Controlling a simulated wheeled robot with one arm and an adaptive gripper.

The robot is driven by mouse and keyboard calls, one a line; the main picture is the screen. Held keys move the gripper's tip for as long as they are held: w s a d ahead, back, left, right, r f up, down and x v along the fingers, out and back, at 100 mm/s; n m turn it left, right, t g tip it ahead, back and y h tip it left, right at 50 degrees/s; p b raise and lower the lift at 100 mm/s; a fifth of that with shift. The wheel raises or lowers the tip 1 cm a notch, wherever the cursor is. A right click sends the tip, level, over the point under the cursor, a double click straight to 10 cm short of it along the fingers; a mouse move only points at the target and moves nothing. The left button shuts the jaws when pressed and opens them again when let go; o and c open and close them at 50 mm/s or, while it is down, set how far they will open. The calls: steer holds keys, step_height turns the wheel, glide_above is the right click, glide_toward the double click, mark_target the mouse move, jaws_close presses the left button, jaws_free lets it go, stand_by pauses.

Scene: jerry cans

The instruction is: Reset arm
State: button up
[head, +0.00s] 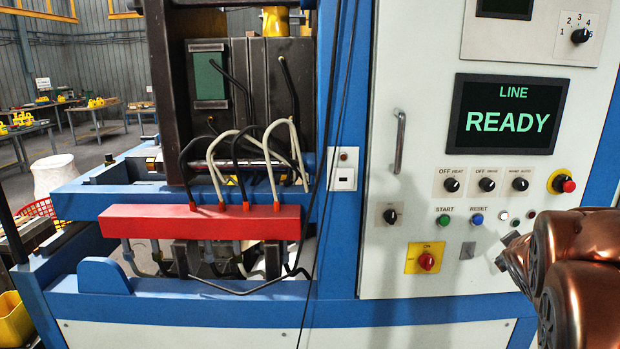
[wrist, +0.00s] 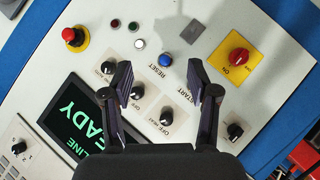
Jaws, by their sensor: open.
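My gripper (wrist: 163,95) is open and empty in the wrist view, its two dark fingers apart in front of a white control panel (wrist: 230,30). Between and beyond the fingers are a blue RESET button (wrist: 165,60), black knobs and labels. In the head view my copper-coloured arm is at the lower right, and my gripper's fingers are hidden there. The panel in the head view has the blue RESET button (head: 477,219), a green START button (head: 443,219) and a screen (head: 507,114) reading LINE READY.
A red emergency button (head: 568,186) sits on the panel's right side, and a red knob on a yellow plate (head: 427,262) is below. A metal handle (head: 399,142) sticks out at the panel's left. The machine with a red hose bar (head: 200,221) stands to the left.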

steer(key=s+a+f+m+g+y, duration=0.1)
steer(key=s+a+f+g+y, duration=0.2)
steer(key=s+a, duration=1.1)
steer(key=s+a+f+m+g+y, duration=0.1)
steer(key=s+a+f+g+y, duration=0.3)
steer(key=s+a+f+g, duration=0.5)
steer(key=s+a+f, duration=0.2)
steer(key=s+a, duration=0.3)
steer(key=s, duration=0.4)
steer(key=shift+s+a+m, duration=0.2)
steer(key=shift+a+m, duration=0.2)
steer(key=shift+f, duration=0.1)
steer(key=shift+c, duration=0.4)
